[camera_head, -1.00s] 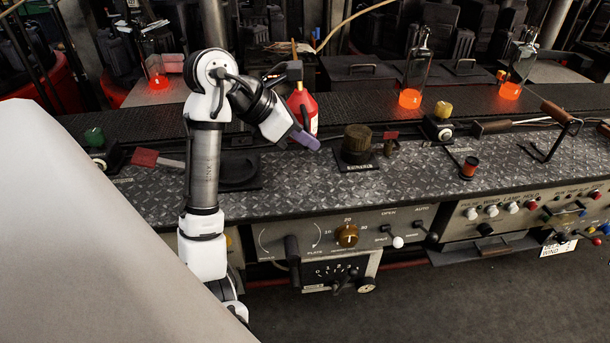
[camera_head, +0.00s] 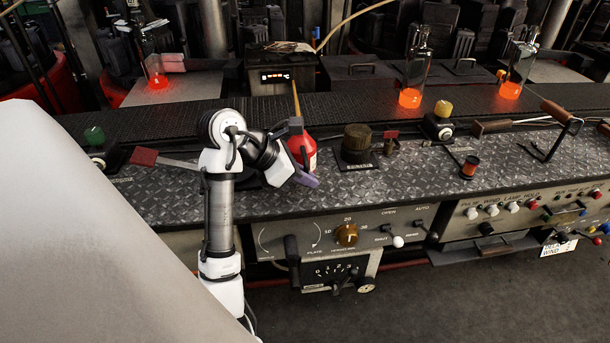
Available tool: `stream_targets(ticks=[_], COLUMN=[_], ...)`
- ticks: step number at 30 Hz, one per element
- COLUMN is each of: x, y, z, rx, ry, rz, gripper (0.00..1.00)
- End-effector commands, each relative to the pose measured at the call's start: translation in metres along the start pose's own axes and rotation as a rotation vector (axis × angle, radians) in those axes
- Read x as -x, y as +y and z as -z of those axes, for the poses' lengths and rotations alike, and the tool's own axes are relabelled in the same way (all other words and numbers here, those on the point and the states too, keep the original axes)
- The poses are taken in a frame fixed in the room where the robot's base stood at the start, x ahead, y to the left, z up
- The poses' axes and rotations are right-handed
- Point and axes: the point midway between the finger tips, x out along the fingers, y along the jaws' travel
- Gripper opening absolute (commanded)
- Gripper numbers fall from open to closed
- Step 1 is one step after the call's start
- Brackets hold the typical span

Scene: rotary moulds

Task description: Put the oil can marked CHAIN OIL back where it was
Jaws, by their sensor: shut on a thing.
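A red oil can (camera_head: 303,149) with a thin tan spout (camera_head: 296,99) is at the end of my arm, left of the dark knurled knob (camera_head: 357,139). My gripper (camera_head: 297,128) is shut on the oil can near its top. The can looks upright, at or just above the diamond-plate bench top (camera_head: 400,180); I cannot tell whether its base touches.
A red-ended paddle (camera_head: 145,157) lies left of my arm. Glowing bottles (camera_head: 411,97) stand behind. The bench right of the knob has clear plate.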

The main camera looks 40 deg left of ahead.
Motion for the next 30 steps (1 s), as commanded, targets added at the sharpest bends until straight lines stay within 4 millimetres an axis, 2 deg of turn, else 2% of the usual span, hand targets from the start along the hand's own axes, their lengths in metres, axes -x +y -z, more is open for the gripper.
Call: stream_targets(ticks=[3,4,8,19,23,30], x=[-0.001,-0.002,-0.002,0.000,0.020,0.073], y=[0.000,0.000,0.000,0.000,0.001,0.001], z=[0.001,0.002,0.002,0.000,0.000,0.001], rx=[0.000,0.001,0.001,0.000,0.002,0.002], ry=[-0.003,-0.001,0.000,0.001,0.001,0.003], rz=[-0.001,0.001,0.001,-0.001,-0.004,-0.005], gripper=[0.00,0.14,0.31,0.32,0.32,0.32])
